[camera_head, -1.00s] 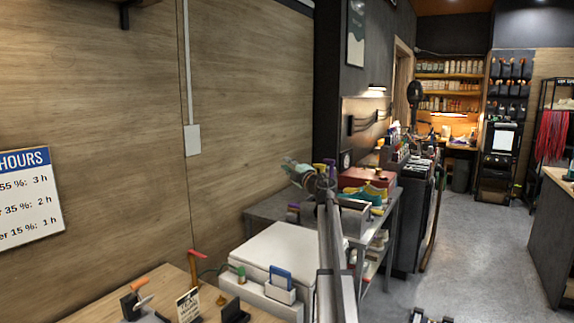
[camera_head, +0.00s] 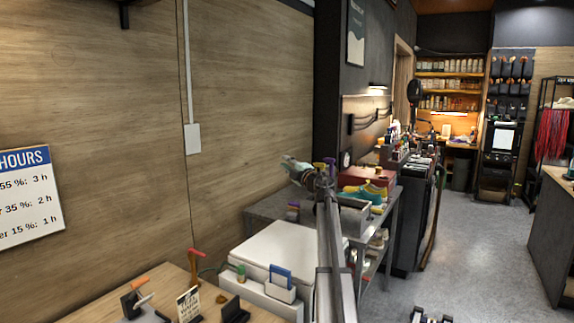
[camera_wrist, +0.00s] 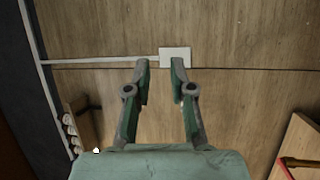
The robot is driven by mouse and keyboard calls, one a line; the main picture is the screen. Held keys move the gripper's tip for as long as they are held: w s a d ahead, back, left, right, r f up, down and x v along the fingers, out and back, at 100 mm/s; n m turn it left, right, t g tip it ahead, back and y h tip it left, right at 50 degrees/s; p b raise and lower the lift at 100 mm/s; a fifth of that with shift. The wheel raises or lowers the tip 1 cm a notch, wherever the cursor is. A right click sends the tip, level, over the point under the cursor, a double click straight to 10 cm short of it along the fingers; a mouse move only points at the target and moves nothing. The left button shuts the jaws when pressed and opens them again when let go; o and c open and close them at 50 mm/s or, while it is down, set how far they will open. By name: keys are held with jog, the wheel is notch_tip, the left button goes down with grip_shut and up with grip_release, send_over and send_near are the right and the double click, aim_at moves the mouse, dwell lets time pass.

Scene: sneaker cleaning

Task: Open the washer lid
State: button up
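A white, box-shaped washer (camera_head: 250,279) stands at the lower middle of the head view. Its flat white lid (camera_head: 283,246) looks shut, and my arm hides its right edge. My gripper (camera_head: 289,162) is above and beyond the washer, to the upper right of the lid in the picture, and does not touch it. In the wrist view my gripper (camera_wrist: 160,63) has its two fingers apart with nothing between them. It faces the wood-panelled wall, and no washer can be made out there.
A wooden bench (camera_head: 90,315) with a red-handled tool (camera_head: 198,254) and small stands is left of the washer. A blue item sits in a white holder (camera_head: 280,289) at its front. A metal shelf cart (camera_head: 390,208) stands behind. Grey floor (camera_head: 470,245) is open at right.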

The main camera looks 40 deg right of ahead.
jog(key=v, duration=1.2)
